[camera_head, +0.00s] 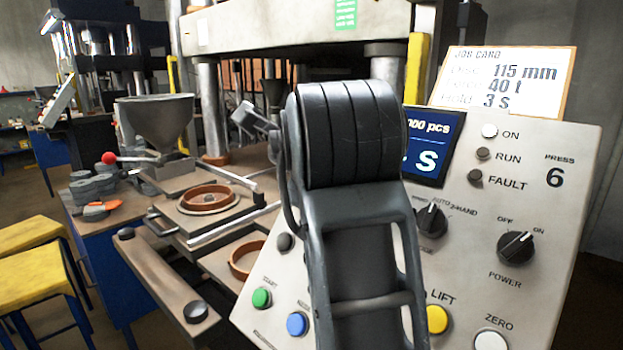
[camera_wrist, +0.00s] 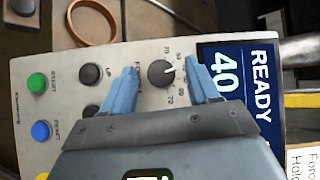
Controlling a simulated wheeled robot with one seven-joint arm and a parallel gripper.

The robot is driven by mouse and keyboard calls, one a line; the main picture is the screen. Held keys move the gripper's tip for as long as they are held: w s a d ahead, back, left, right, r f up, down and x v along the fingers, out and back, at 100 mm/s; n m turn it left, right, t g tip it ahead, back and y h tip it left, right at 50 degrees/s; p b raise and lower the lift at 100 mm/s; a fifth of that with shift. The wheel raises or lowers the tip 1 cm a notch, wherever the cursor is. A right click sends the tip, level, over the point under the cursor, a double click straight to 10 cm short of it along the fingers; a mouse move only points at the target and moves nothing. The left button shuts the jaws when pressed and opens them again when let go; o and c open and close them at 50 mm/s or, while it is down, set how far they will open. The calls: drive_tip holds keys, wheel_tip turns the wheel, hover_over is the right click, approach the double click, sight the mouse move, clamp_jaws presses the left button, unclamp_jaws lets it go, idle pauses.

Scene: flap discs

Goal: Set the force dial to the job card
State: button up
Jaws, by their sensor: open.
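The force dial (camera_wrist: 161,73) is a round black knob with a pale pointer line, in the wrist view on the pale press panel (camera_wrist: 60,70). Its pointer is towards the right of that picture; the small scale numbers are hard to read. My gripper (camera_wrist: 163,67) is open, with one blue finger on each side of the dial; contact cannot be told. The display (camera_wrist: 240,85) beside it reads READY and 40. The job card (camera_head: 505,80) above the panel in the head view reads 115 mm, 40 t and 3 s. My arm hides the dial there.
Around the dial are the green START button (camera_wrist: 37,82), a blue button (camera_wrist: 41,131) and black buttons such as UP (camera_wrist: 90,74). The mode knob (camera_head: 431,221) and power knob (camera_head: 515,247) are right of my arm. A brown ring (camera_wrist: 92,22) lies beyond the panel edge.

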drive_tip(key=b+v, duration=0.1)
drive_tip(key=v, duration=0.6)
drive_tip(key=shift+s+r, duration=0.2)
drive_tip(key=shift+s, duration=0.15)
